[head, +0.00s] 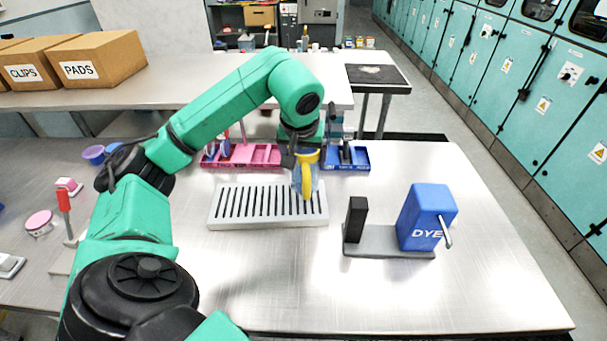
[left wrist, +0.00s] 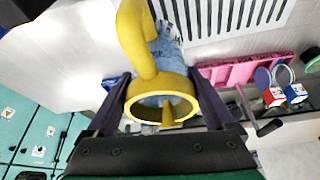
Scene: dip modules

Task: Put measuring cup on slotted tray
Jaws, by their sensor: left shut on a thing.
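The measuring cup (head: 306,176) has a yellow rim and handle and a clear bluish body. My left gripper (head: 301,153) is shut on it, over the right end of the slotted tray (head: 222,221). In the left wrist view the cup (left wrist: 163,108) sits between the two dark fingers of the gripper (left wrist: 160,100), its yellow ring facing the camera. The slotted tray is white with dark slots and also shows in the left wrist view (left wrist: 205,48). I cannot tell whether the cup touches the tray. My right gripper is not in view.
A blue DYE dispenser (head: 425,218) on a grey base stands right of the slotted tray. A pink tray (head: 262,155) and a blue tray (head: 358,164) lie behind it. Cardboard boxes (head: 105,57) stand on the back bench. The table front is clear.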

